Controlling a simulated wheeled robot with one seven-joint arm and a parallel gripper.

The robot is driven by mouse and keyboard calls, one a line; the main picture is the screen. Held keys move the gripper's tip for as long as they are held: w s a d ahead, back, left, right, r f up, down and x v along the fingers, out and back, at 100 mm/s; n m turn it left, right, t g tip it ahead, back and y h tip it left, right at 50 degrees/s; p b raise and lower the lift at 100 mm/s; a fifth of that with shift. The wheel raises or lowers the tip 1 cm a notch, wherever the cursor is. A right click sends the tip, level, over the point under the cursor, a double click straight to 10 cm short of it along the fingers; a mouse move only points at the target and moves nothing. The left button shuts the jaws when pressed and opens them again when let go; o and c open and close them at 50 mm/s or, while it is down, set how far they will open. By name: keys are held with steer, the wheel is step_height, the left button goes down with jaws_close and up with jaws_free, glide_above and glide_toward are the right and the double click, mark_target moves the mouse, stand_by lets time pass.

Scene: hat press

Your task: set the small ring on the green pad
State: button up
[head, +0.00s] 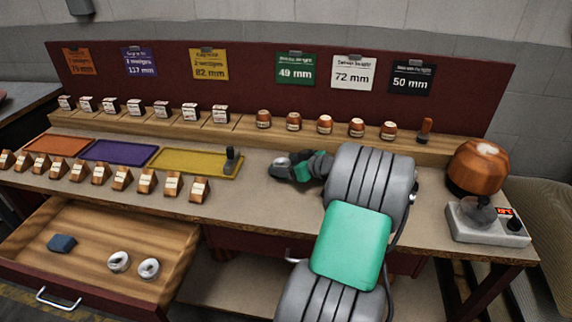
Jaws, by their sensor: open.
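No green pad shows clearly; the bench to the right of the yellow tray (170,168) is largely covered by my arm. Two white rings (119,262) lie in the open drawer at the lower left, close together. They look alike in size, and I cannot tell whether either is the small ring. My gripper (281,166) is low over the bench, right of the yellow tray, pointing left. It is open, small and partly hidden by my arm; I see nothing held in it.
Orange (58,145) and purple (118,151) trays lie left of the yellow one, which holds a dark upright object (232,160). Wooden blocks line the front edge. A copper dome device (478,168) stands right.

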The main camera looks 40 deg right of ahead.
steer(key=v, duration=1.2)
steer(key=shift+c, duration=0.2)
stand_by(0.8)
